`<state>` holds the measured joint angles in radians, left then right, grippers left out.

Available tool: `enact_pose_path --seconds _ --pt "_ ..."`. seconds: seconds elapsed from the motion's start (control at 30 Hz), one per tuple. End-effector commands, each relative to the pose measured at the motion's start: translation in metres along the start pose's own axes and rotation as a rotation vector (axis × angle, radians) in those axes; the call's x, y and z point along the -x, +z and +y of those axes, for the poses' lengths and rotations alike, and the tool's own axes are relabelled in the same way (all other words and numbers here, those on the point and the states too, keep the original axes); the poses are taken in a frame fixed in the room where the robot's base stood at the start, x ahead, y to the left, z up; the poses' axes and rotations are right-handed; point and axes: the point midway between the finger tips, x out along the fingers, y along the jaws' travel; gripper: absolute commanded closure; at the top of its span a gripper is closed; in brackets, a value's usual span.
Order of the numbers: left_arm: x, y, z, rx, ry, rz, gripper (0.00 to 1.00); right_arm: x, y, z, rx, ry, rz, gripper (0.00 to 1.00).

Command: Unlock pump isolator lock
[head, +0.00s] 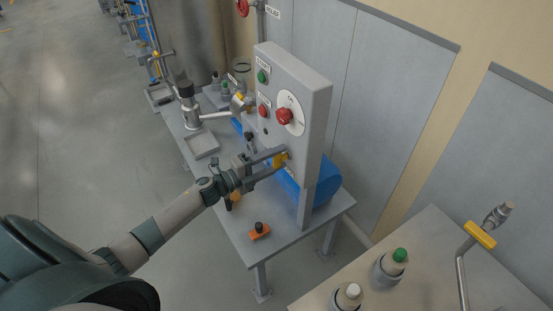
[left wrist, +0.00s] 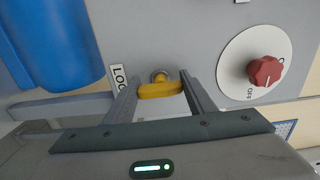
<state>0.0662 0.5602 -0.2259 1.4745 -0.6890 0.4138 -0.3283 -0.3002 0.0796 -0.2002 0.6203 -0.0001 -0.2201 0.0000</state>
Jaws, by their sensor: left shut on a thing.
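The pump isolator lock is a small yellow part (left wrist: 160,90) on a silver stem at the lower part of the grey control panel (head: 300,90). It also shows in the head view (head: 280,160) at the tip of my left gripper (head: 276,163). My left gripper's fingers (left wrist: 160,92) are on both sides of the yellow part and shut on it. A label partly reading "LOC" (left wrist: 118,76) sits beside it, partly hidden by a finger. A red knob (left wrist: 265,71) on a white dial is on the same panel. My right gripper is not in view.
The panel stands on a grey table (head: 268,213) with a blue motor-like body (head: 324,182) behind it. An orange block with a black knob (head: 260,231) lies at the near end. Another table with bottles (head: 388,267) is at the lower right.

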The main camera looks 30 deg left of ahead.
Motion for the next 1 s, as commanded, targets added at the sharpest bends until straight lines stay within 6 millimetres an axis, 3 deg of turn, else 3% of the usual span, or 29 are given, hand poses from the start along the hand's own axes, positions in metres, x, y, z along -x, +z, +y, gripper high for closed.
enact_pose_path --seconds 0.13,0.17,0.23,0.67,1.0 --pt "0.0 0.0 0.001 0.004 0.001 -0.001 0.72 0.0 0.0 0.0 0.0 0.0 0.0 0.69" --pt "0.0 0.0 0.001 0.004 0.001 -0.001 0.45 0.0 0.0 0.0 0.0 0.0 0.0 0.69" --pt "0.0 0.0 0.001 0.003 0.001 -0.001 0.31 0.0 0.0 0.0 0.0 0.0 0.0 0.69" --pt "0.004 0.0 0.002 0.001 0.001 -0.001 0.31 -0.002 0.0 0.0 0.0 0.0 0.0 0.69" --pt "0.041 0.0 0.005 0.001 0.002 0.0 0.31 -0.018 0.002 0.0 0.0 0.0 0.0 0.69"
